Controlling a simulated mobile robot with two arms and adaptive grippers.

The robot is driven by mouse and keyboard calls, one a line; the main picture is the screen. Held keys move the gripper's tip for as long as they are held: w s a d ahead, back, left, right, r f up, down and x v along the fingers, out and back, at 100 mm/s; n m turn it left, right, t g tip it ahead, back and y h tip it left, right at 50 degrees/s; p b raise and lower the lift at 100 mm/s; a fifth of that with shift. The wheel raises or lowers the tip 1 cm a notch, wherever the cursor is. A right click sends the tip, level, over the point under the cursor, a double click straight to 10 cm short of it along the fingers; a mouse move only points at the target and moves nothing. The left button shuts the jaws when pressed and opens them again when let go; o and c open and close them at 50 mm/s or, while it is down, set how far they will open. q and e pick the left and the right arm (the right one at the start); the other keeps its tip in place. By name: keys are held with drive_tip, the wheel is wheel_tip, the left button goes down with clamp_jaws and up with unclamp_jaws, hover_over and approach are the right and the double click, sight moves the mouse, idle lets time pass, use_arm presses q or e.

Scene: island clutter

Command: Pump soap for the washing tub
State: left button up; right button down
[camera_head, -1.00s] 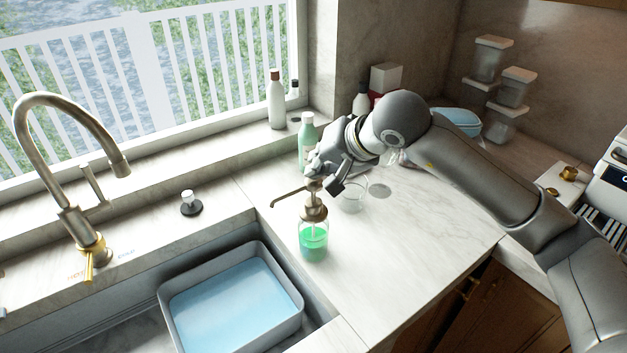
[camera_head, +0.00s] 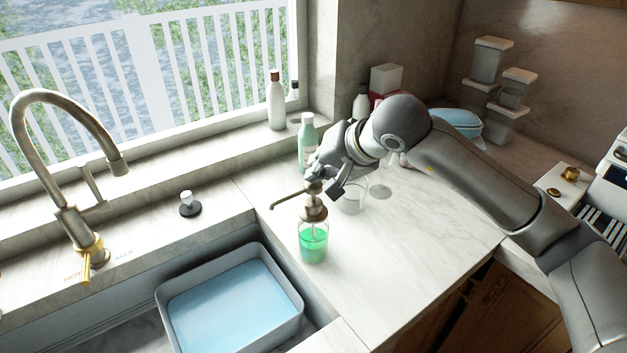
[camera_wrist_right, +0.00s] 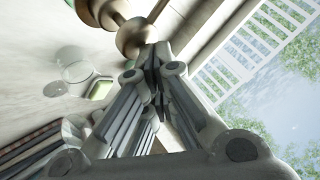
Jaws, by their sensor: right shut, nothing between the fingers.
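The soap dispenser (camera_head: 313,243) is a clear bottle of green soap with a bronze pump. It stands upright on the counter near the sink's corner, its spout pointing left toward the tub. The grey washing tub (camera_head: 301,322) sits in the sink with light blue water in it. My right gripper (camera_head: 318,184) is shut and empty, right at the pump head; I cannot tell whether it touches. In the right wrist view the shut fingers (camera_wrist_right: 152,62) lie close to the bronze pump (camera_wrist_right: 131,36). My left gripper is not in view.
A clear glass (camera_head: 353,201) stands just right of the dispenser. A green bottle (camera_head: 307,143) stands behind my gripper, and a white bottle (camera_head: 276,100) on the sill. The faucet (camera_head: 75,215) rises left of the tub. The front counter (camera_head: 400,262) is clear.

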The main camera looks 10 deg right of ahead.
drive_tip(key=shift+f+b, duration=0.35)
drive_tip(key=shift+f, duration=0.1)
drive_tip(key=shift+r, duration=0.1)
idle(0.5)
drive_tip(key=shift+r+p, duration=0.7)
drive_tip(key=shift+r, duration=0.65)
wheel_tip(320, 180, up, 5)
drive_tip(key=shift+r+p, duration=0.1)
drive_tip(key=shift+p, duration=1.05)
